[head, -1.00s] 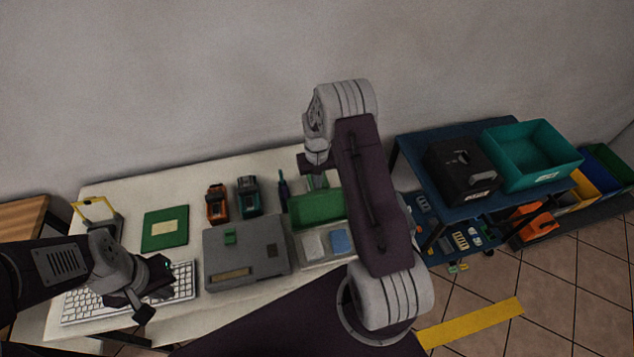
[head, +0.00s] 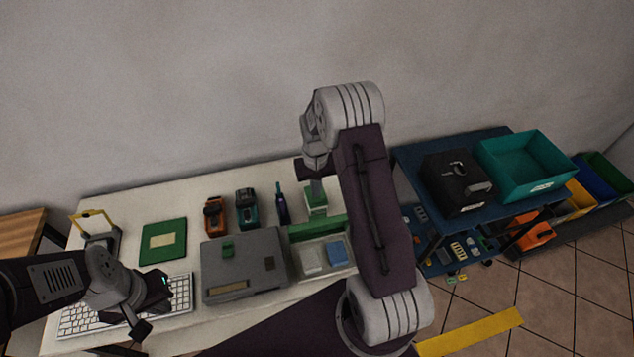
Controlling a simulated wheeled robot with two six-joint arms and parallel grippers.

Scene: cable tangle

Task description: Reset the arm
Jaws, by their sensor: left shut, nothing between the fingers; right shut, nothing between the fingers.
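My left arm comes in from the left edge, and its gripper (head: 152,312) is shut and empty above the white keyboard (head: 182,294). My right arm stands raised and folded in the middle of the view. Its gripper (head: 314,187) is shut with nothing in it, above the back of the table near a small green and white block (head: 316,203). The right arm's links hide part of the table's right end.
The white table (head: 110,188) holds a grey case (head: 240,262), a green board (head: 163,241), an orange tool (head: 215,216), a teal tool (head: 247,209) and a blue-handled tool (head: 282,205). A blue cart (head: 410,150) with a black box (head: 458,182) and a teal bin (head: 525,165) stands right.

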